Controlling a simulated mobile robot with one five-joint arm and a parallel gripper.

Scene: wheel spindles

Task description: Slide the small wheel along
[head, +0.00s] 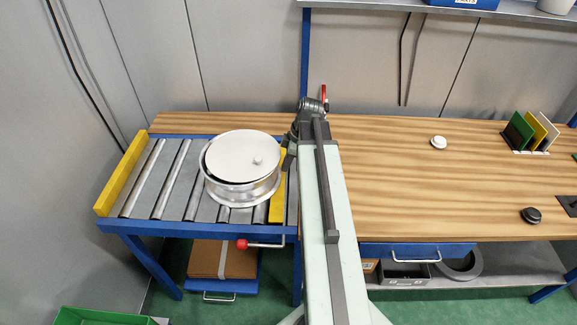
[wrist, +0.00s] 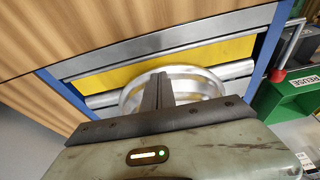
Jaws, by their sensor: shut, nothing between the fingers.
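The silver wheel (head: 238,193) lies flat on the roller conveyor, near its right end. Its pale upper face (head: 243,156) has a small knob on it. My gripper (head: 288,160) is just right of the wheel, by the yellow end bar, pointing down and partly hidden by the arm. In the wrist view my gripper's fingers (wrist: 158,80) are closed together with nothing between them, and the rim of the wheel (wrist: 205,83) shows behind them. I cannot tell whether the fingers touch the wheel.
The conveyor has steel rollers (head: 171,180), a yellow bar at the left (head: 122,174) and one at the right (head: 278,198). A red-knobbed lever (head: 243,244) sticks out in front. The wooden bench (head: 400,190) holds a white puck (head: 438,142) and a black puck (head: 531,215). Rollers left of the wheel are clear.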

